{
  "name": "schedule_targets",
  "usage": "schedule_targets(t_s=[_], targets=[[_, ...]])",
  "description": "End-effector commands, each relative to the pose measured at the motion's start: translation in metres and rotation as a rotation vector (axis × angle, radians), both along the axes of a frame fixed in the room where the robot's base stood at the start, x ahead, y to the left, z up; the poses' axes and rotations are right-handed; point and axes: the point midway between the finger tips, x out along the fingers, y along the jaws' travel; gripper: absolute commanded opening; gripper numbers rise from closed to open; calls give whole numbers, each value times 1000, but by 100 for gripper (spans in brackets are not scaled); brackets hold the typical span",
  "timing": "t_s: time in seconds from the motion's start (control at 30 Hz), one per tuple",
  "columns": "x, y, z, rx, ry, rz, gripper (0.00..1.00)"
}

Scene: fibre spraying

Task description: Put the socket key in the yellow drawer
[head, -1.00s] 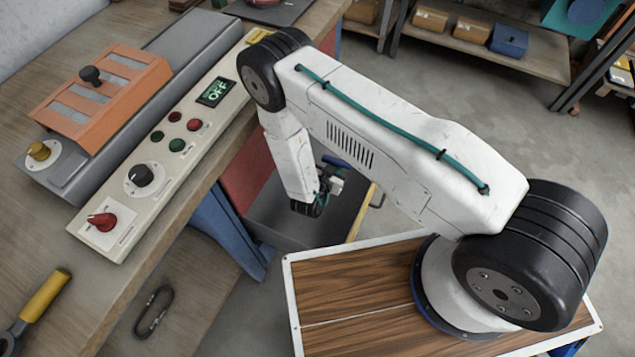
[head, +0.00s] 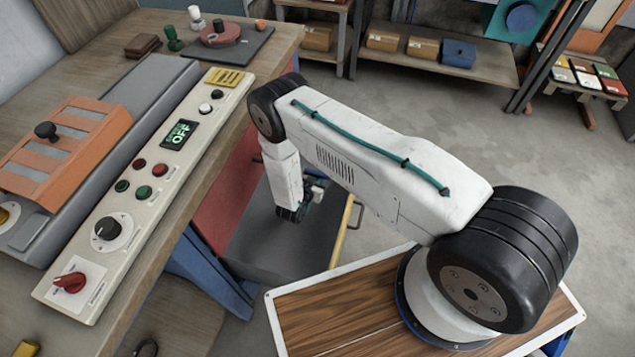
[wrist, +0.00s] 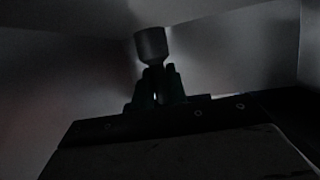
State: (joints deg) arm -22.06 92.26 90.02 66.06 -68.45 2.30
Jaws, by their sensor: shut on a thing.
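The yellow drawer (head: 343,236) stands pulled out below the bench, with a grey inside and a yellow front edge. My gripper (wrist: 156,72) reaches down at the open drawer; its fingers are hardly visible in the head view. In the dark wrist view it is shut on the socket key (wrist: 151,44), whose dull grey, round end stands out beyond the fingertips. The rest of the key is hidden between the fingers. I cannot tell whether the key touches the drawer.
The bench carries a control panel (head: 150,185) with a display reading OFF and an orange-topped machine (head: 68,150). A blue support (head: 205,275) stands left of the drawer. A shelf with boxes (head: 440,60) is at the back; the floor before it is clear.

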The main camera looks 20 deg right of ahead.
Motion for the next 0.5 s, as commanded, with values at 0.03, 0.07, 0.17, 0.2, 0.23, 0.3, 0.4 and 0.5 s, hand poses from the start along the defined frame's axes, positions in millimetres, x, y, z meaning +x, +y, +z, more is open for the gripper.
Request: schedule_targets(t_s=[0.03, 0.07, 0.17, 0.2, 0.23, 0.3, 0.4, 0.5], targets=[[3, -2, 0, 0, 0, -1, 0], [6, -3, -1, 1, -1, -3, 0], [13, -6, -10, -1, 2, 0, 0], [12, -6, -18, -1, 2, 0, 0], [12, -6, -23, -1, 2, 0, 0], [13, -5, -31, -1, 1, 0, 0], [13, -5, -36, -1, 1, 0, 0], [13, -5, -36, 0, 0, 0, 0]])
